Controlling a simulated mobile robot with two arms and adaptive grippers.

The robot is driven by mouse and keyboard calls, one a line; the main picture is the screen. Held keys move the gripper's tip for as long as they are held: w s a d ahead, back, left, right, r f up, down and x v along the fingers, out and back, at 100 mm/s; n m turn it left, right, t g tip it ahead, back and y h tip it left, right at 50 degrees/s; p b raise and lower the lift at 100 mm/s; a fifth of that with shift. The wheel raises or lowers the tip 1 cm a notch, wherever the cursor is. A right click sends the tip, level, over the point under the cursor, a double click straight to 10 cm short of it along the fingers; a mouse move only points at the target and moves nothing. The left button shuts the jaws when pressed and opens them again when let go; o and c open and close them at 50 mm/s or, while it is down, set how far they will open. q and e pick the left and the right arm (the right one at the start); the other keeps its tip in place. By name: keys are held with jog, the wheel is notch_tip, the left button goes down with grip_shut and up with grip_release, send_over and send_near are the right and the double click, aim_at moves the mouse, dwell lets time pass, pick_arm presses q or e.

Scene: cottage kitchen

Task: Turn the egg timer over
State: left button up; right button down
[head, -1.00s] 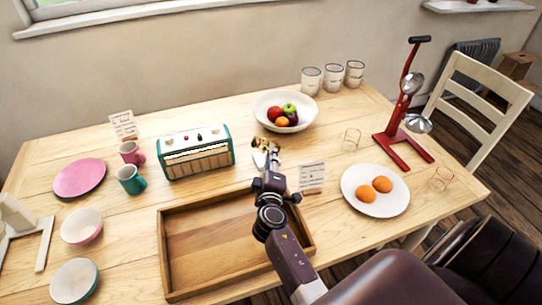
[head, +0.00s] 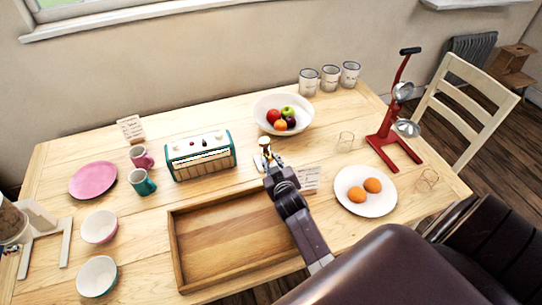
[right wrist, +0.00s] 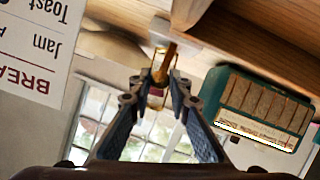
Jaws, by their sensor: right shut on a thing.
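The egg timer (head: 264,142) shows in the head view as a small piece with a gold end at the tip of my right gripper (head: 268,158), between the radio and the fruit bowl. In the right wrist view a gold-brown part of it (right wrist: 165,65) sits between the fingertips of the right gripper (right wrist: 163,82). The gripper is shut on it, and its fingers hide much of it. The right wrist view is upside down. I cannot tell whether the timer touches the table. My left gripper is not in view.
A wooden tray (head: 175,250) lies in front, partly under my right arm. The green radio (head: 201,163) stands left of the gripper, the fruit bowl (head: 262,122) behind, and a menu card (head: 309,177) and plate of oranges (head: 365,208) to the right.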

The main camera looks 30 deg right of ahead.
jog(key=shift+m+y+p, duration=0.4)
jog(key=shift+p, duration=0.05)
dwell(0.3)
jog(key=c, duration=2.1)
grip_release()
jog(key=v, duration=1.2)
jog(key=shift+s+f, duration=0.1)
